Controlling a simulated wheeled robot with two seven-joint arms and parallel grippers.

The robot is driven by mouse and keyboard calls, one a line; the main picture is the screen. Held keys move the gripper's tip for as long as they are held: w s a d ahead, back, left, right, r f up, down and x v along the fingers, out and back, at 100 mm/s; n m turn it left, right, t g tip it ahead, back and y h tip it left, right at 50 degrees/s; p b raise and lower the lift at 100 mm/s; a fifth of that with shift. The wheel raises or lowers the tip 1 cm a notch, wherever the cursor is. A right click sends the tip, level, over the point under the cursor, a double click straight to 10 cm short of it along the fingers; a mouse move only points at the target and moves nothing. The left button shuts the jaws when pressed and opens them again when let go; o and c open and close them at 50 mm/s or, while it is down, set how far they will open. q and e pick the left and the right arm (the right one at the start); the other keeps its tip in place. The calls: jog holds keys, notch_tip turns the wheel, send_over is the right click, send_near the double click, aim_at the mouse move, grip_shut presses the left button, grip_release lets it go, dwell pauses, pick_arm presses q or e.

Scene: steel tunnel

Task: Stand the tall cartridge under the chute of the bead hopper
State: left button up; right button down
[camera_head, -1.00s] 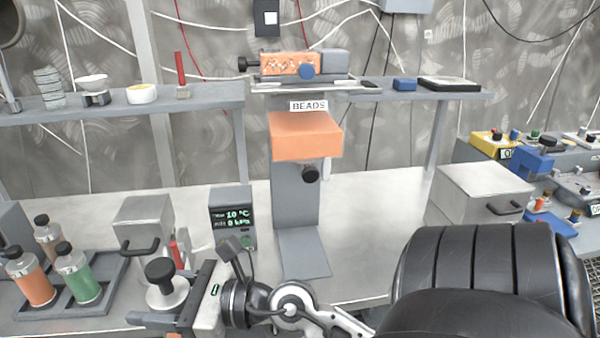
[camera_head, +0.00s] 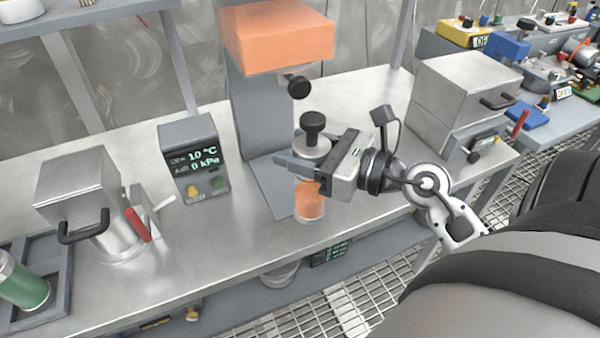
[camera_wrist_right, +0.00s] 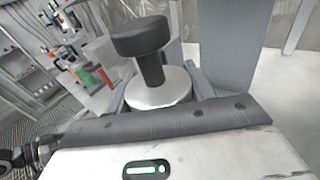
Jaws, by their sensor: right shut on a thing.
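The tall cartridge (camera_head: 311,203) has a black knob, a metal cap and an orange lower body. My right gripper (camera_head: 303,172) is shut around it below the cap and holds it upright. In the right wrist view its knob and cap (camera_wrist_right: 158,91) rise beyond the gripper body. The bead hopper (camera_head: 278,38) has an orange box on a grey column, with a black knob below the box. Its grey foot plate (camera_head: 272,192) lies at the column's base. The cartridge is at the plate's right side; I cannot tell whether it touches. My left gripper is not in view.
A display box (camera_head: 193,160) stands left of the hopper. A metal box with a black handle (camera_head: 77,188) and a rack with a green bottle (camera_head: 22,283) are farther left. A metal case (camera_head: 462,92) stands at right. The bench front edge is close to the cartridge.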

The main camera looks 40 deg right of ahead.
jog(key=s+d+f+h+b, duration=0.1)
jog(key=s+d+f+b, duration=0.1)
jog(key=s+d+b, duration=0.5)
pick_arm(q)
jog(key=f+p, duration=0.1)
jog(key=p, duration=0.4)
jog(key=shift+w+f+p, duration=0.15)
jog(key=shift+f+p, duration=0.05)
jog(key=shift+p, duration=0.2)
pick_arm(e)
jog(key=w+d+f+x, duration=0.1)
jog(key=d+x, duration=0.2)
jog(key=x, duration=1.6)
jog(key=shift+m+t, duration=0.3)
jog(key=shift+t, duration=0.1)
jog(key=c, duration=0.6)
grip_release()
jog(key=shift+s+f, duration=0.1)
jog(key=shift+f, duration=0.1)
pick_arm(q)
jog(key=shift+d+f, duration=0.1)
pick_arm(e)
jog(key=shift+o, duration=0.2)
